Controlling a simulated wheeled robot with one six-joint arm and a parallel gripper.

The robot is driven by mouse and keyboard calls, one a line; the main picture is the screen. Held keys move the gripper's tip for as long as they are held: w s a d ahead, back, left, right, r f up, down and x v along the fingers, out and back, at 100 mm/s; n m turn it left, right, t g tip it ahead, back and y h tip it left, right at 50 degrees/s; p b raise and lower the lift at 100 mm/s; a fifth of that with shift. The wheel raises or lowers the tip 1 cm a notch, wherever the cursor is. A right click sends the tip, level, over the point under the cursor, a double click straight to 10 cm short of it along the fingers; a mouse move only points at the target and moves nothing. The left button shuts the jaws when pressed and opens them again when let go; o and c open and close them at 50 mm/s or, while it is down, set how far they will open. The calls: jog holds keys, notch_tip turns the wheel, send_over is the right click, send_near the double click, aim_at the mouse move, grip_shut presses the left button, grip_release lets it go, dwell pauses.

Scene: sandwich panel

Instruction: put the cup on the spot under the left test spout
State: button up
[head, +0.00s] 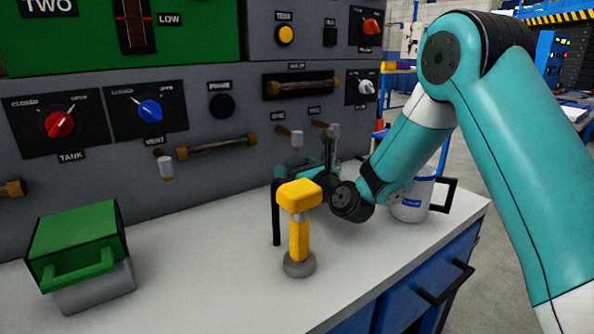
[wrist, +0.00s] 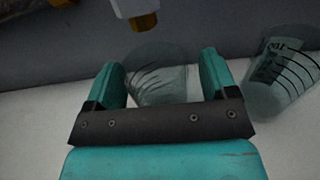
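My gripper (wrist: 163,75) shows in the wrist view with its two teal fingers wide apart. A clear cup (wrist: 160,78) with dark marking lines stands between and beyond the fingers, with a small gap to the right finger. A spout (wrist: 138,12) with a brass tip hangs just above and behind this cup. A second clear cup (wrist: 282,78) with printed markings is to the right, outside the fingers. In the head view my gripper (head: 292,172) is partly hidden behind a yellow-topped tool. Two side-by-side spouts, a left one (head: 296,140) and a right one (head: 333,131), are on the panel there.
The yellow-topped tool (head: 299,235) stands upright on the worktop (head: 215,280) in front of my gripper. A green-lidded box (head: 80,250) is at left. A white mug (head: 411,203) stands at right near the worktop's edge. The front middle is clear.

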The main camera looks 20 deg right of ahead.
jog(key=shift+r, duration=0.15)
jog(key=b+v, duration=0.5)
jog(key=v, duration=0.6)
jog(key=shift+d, duration=0.1)
jog(key=shift+s+d, duration=0.1)
jog(key=shift+s, duration=0.35)
jog(key=shift+c, duration=0.2)
dwell(1.3)
